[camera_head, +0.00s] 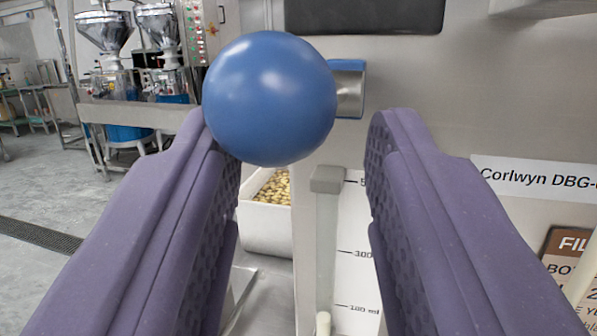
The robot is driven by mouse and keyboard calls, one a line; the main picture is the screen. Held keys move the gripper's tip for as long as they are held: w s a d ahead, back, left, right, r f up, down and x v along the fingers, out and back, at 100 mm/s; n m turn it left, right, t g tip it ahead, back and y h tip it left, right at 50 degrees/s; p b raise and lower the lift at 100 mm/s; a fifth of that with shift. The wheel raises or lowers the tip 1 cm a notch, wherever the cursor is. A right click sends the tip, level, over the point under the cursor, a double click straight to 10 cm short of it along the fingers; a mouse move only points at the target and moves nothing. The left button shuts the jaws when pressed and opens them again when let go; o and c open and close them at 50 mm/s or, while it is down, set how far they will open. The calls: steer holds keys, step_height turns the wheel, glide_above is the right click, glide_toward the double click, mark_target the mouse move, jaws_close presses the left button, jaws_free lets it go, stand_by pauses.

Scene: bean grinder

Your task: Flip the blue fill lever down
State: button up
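The blue fill lever shows as a large glossy blue ball knob (270,98) at the upper middle of the view. Behind it to the right, a short metal shaft meets a metal and blue hub (349,88) on the machine's light grey front. My gripper (290,135) is open, its two purple padded fingers spread wide. The ball sits at the left fingertip and overlaps it in the picture; I cannot tell whether they touch. The right fingertip is clear of the ball. Nothing is held between the fingers.
Below the hub is a clear level tube with a grey cap (327,179) and a marked scale (358,255). A white bin of beans (268,215) stands behind the left finger. A label (540,185) is at right. Open floor (60,185) lies at left, with other machines beyond.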

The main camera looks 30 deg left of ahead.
steer(key=p+v, duration=0.1)
steer(key=v, duration=0.7)
steer(key=shift+p, duration=0.4)
